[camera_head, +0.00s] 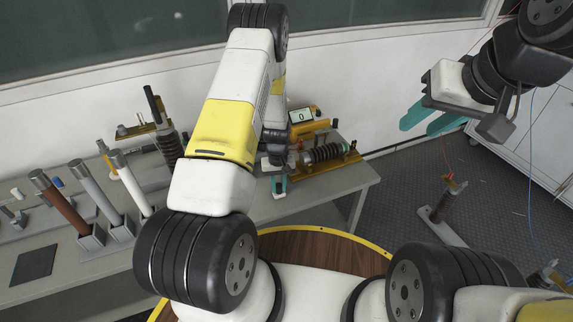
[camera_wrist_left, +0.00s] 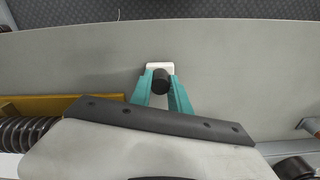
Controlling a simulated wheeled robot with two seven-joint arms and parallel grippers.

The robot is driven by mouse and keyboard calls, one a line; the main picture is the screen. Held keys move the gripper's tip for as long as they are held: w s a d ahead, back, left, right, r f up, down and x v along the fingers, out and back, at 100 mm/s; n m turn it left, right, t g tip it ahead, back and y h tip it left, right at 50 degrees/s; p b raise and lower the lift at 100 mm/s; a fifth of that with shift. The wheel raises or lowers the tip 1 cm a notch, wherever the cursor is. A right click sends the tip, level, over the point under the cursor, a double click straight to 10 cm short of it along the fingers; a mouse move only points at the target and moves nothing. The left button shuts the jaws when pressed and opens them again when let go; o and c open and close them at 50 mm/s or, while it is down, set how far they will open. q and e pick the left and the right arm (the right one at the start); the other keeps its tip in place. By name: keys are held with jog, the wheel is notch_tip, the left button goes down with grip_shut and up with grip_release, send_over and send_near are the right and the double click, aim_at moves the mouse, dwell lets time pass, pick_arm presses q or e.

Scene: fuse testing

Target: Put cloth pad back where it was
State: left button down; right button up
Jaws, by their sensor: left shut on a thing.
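My left gripper (camera_head: 279,186) is low over the right part of the grey table. In the left wrist view its teal fingers (camera_wrist_left: 161,88) close on a dark round knob (camera_wrist_left: 160,76). A small white flat piece (camera_wrist_left: 159,66), which looks like the cloth pad, shows at the knob just past the fingertips. Whether it touches the table is not clear.
The grey table (camera_head: 325,184) holds a coiled fixture on a yellow base (camera_head: 326,160) and a small display (camera_head: 301,115) behind the left gripper. Fuse tubes (camera_head: 92,187) stand in holders at the left, with a dark square mat (camera_head: 34,265) in front.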

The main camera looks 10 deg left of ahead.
pick_arm(q)
jog(key=c, duration=1.2)
grip_release()
jog(key=shift+f, duration=0.1)
jog(key=shift+c, duration=0.2)
